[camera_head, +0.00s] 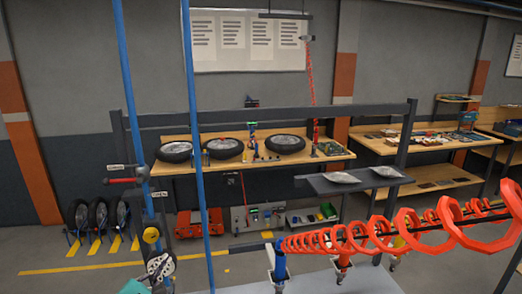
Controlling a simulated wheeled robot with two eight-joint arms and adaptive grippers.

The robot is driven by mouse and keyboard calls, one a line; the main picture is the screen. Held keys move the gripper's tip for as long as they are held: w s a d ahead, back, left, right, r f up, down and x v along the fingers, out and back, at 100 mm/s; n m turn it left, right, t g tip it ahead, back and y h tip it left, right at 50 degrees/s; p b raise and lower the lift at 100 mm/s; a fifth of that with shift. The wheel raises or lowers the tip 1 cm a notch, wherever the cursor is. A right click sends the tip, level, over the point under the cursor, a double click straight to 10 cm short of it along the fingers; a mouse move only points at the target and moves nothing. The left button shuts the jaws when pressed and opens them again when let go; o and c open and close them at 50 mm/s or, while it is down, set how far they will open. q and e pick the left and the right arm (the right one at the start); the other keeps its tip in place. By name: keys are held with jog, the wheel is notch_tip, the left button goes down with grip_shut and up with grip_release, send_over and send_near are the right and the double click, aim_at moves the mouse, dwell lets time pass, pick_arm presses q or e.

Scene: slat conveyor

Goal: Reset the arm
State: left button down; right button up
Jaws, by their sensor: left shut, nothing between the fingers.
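My left gripper (160,266) is low at the left of the head view, near the bottom edge, beside a blue post. Its fingers look closed, with nothing seen between them. A teal part of my left arm (134,286) shows below it at the picture's bottom edge. The gripper is small in the picture and partly mixed with the post behind it. My right gripper does not show.
Two blue posts (199,150) rise at the left. A row of red rings (378,232) on a dark bar crosses the right. A grey shelf (325,184) carries two pale items. A wooden bench (205,166) with wheels stands behind. Open floor lies left.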

pick_arm(q)
jog(key=s+d+f+m+g+h+b, duration=0.1)
jog(key=s+d+f+m+g+b, duration=0.15)
jog(key=d+f+m, duration=0.35)
jog(key=s+d+f+m+g+h+b, duration=0.1)
jog(key=d+f+m+b, duration=0.2)
jog(key=f, duration=0.4)
jog(key=s+f+m+g+y+b, duration=0.1)
jog(key=s+f+m+g+b, duration=0.2)
jog(key=f+m, duration=0.6)
jog(key=s+f+m+g+y+b, duration=0.2)
jog(key=s+f+m+g+b, duration=0.1)
jog(key=s+f+m+b, duration=0.5)
notch_tip(320, 180, down, 4)
jog(key=shift+s+a+r+m+b, duration=0.3)
jog(key=shift+s+m, duration=0.1)
jog(key=shift+s, duration=0.3)
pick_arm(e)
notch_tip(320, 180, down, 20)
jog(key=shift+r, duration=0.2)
